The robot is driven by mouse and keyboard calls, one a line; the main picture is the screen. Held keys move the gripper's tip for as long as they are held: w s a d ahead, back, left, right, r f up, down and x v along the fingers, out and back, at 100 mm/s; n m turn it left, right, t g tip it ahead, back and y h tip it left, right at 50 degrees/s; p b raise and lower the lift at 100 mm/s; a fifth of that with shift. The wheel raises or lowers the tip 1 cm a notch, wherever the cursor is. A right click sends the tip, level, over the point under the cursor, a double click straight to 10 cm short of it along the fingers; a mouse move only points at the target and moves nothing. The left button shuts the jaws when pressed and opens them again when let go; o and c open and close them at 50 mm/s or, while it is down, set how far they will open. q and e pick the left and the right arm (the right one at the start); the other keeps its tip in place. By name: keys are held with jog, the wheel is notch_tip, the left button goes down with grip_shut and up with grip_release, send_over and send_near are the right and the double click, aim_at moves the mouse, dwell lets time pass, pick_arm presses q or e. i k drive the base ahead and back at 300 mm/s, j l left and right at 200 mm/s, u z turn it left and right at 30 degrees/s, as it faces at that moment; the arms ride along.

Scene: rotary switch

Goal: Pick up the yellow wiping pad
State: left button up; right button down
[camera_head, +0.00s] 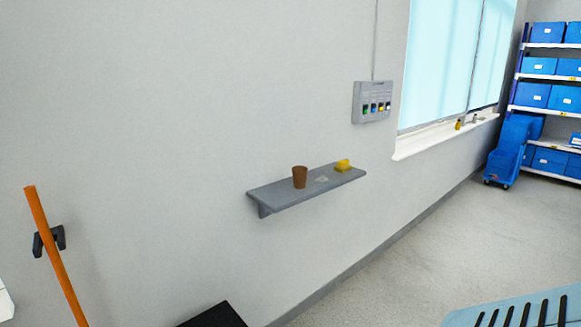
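The yellow wiping pad (343,166) lies near the right end of a grey wall shelf (277,196). A brown cup (300,177) stands on the same shelf, to the left of the pad. A small pale flat item (321,179) lies between them; it is too small to make out. Neither of my grippers shows in the head view, and nothing is touching the pad.
A grey switch box (372,102) is on the wall above the shelf. An orange pole (52,250) is at the left. A blue cart (507,155) and shelving with blue bins (549,67) stand at the far right. The floor (400,262) below the shelf is open.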

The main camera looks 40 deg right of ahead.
aim_at(343, 166)
jog(key=z, duration=1.75)
jog(key=i+l+u, duration=0.1)
jog(key=i, duration=0.4)
jog(key=i+l, duration=0.2)
jog(key=i, duration=0.35)
jog(key=i+l+u, duration=0.15)
jog(key=i, duration=0.35)
jog(key=i+l, duration=0.25)
jog(key=i, duration=0.25)
jog(key=i+l+u, duration=0.15)
jog(key=i, duration=0.35)
jog(key=i+l, duration=0.4)
jog(key=i+u, duration=0.05)
jog(key=i, duration=0.05)
